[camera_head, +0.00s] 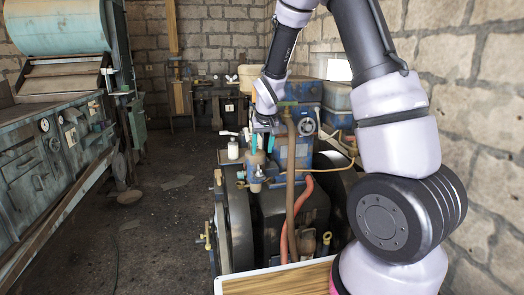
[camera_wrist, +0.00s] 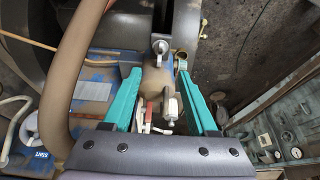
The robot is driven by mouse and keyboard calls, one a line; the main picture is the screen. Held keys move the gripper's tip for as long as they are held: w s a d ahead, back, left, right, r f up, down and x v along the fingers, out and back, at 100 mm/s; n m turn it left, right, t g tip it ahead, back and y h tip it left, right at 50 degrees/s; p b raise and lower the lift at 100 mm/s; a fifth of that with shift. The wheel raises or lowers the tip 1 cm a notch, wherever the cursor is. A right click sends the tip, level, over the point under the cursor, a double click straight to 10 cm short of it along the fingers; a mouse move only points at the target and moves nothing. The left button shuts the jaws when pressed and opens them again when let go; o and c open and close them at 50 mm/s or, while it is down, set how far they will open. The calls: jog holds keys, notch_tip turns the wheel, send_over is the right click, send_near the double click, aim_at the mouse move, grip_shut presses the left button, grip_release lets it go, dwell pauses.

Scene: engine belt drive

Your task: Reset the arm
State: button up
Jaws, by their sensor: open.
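My gripper (camera_head: 262,142) hangs over the engine (camera_head: 290,155) in the head view, pointing down, with its teal fingers partly hidden behind engine parts. In the wrist view my gripper (camera_wrist: 157,92) shows two teal fingers spread apart, with nothing held between them. Below and between the fingers are a red-handled lever (camera_wrist: 149,112) and a pale metal fitting (camera_wrist: 171,106). I cannot tell how far below the fingertips these parts lie. My arm bends down from the upper right of the head view.
A brown vertical pipe (camera_head: 290,180) stands close by my gripper. A red hose (camera_head: 304,195) and large flywheels (camera_head: 238,215) are below. The floor (camera_head: 150,225) to the left is mostly clear, before an old machine (camera_head: 50,150).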

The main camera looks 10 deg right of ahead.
jog(key=s+d+r+m+t+y, duration=0.1)
jog(key=s+d+r, duration=0.1)
jog(key=s+r, duration=0.55)
jog(key=s+d+r+m, duration=0.25)
jog(key=s+r, duration=0.25)
jog(key=r, duration=0.5)
jog(key=s+r+t, duration=0.1)
jog(key=s+r, duration=0.2)
jog(key=s, duration=0.5)
jog(key=s+d+r+y, duration=0.1)
jog(key=s+r, duration=0.2)
jog(key=s, duration=0.6)
jog(key=shift+r+m+t, duration=0.15)
jog(key=shift+m+t, duration=0.25)
jog(key=shift+m, duration=0.05)
